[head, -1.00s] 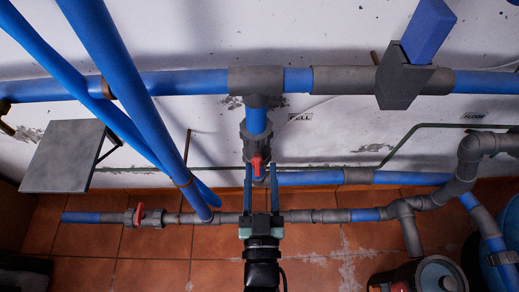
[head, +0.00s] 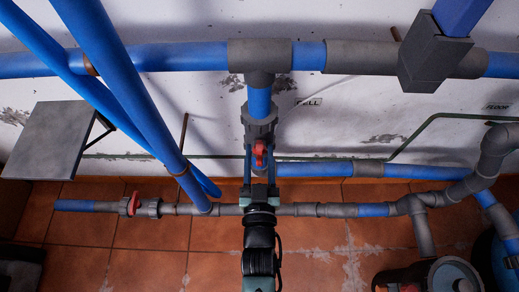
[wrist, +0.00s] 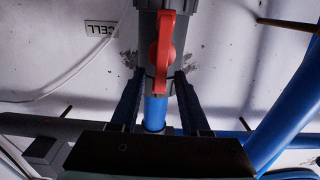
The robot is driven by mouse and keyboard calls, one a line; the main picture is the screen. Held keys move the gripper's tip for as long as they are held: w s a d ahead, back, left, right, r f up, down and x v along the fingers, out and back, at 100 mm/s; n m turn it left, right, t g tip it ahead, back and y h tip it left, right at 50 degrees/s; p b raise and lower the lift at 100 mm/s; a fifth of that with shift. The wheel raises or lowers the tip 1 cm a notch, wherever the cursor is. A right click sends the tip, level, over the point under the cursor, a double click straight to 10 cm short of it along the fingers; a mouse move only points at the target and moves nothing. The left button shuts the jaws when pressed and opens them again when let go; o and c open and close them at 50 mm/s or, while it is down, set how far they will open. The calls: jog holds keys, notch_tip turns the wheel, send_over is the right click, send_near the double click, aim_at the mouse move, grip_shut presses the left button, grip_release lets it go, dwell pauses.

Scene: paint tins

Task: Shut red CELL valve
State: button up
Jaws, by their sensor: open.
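The red valve handle (head: 259,153) sits on a grey valve body (head: 260,125) in the vertical blue pipe, left of the CELL label (head: 310,101). In the wrist view the red handle (wrist: 164,50) lies in line with its pipe, and the label (wrist: 100,28) appears upside down. My gripper (head: 261,151) is open, its two fingers on either side of the pipe at the handle's lower end. In the wrist view my gripper (wrist: 161,76) shows gaps between both fingertips and the handle, with nothing held.
A second red-handled valve (head: 135,203) is on the low pipe at left. Slanting blue pipes (head: 130,90) stand left of my gripper. A grey panel (head: 47,140) is on the wall. A FLOOR label (head: 497,106) is far right. A round-topped container (head: 452,275) stands lower right.

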jog(key=shift+w, duration=0.75)
grip_shut()
